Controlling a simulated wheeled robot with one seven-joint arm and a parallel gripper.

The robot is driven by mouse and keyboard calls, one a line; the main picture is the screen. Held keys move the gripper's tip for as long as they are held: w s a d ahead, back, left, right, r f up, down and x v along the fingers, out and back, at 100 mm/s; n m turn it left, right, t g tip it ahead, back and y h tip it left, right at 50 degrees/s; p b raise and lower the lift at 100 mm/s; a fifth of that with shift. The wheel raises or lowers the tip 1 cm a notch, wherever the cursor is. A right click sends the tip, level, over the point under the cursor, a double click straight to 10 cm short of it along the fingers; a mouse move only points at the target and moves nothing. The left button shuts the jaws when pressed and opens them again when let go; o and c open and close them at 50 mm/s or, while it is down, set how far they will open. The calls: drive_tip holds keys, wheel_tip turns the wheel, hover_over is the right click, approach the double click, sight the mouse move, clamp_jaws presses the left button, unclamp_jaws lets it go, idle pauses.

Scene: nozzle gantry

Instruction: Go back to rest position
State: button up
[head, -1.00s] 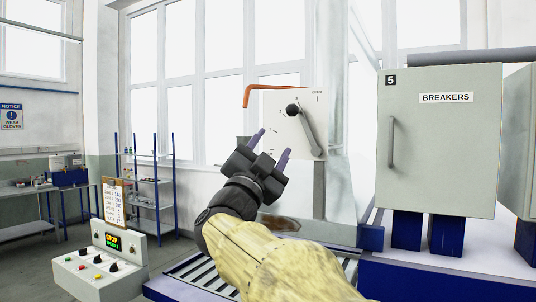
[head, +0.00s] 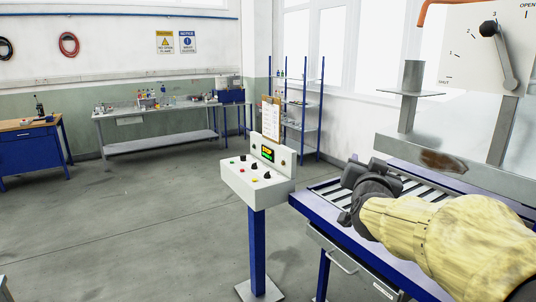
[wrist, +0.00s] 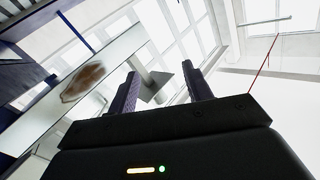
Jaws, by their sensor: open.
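My gripper (wrist: 163,84) is open and empty in the wrist view, its two dark purple fingers apart. In the head view my gripper (head: 366,178) is low over the roller conveyor (head: 411,178), and its fingers are hard to make out. The white dial plate (head: 487,50) with its lever (head: 503,58) is up at the right, well apart from my gripper. The lever's black knob is at its upper left and the lever slants down to the right.
A control pedestal (head: 250,187) with a lit STOP display stands left of the conveyor. A grey post with a plate (head: 409,94) and a brown-stained beam (head: 457,162) rise behind my arm. Blue shelves (head: 303,113) and benches stand at the back. The floor at left is clear.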

drive_tip(key=s+a+f+n+g+y, duration=0.2)
drive_tip(key=s+a+f+g, duration=0.1)
drive_tip(key=f, duration=0.7)
drive_tip(key=s+a+f+n+g+y, duration=0.2)
drive_tip(key=s+a+f+g+y, duration=0.15)
drive_tip(key=f, duration=0.65)
drive_tip(key=s+a+f+n+g+p, duration=0.1)
drive_tip(key=s+f+n+g, duration=0.1)
drive_tip(key=s+f+g, duration=0.6)
drive_tip(key=s+f, duration=0.4)
drive_tip(key=s, duration=0.3)
drive_tip(key=shift+s+n, duration=0.3)
drive_tip(key=shift+s, duration=0.05)
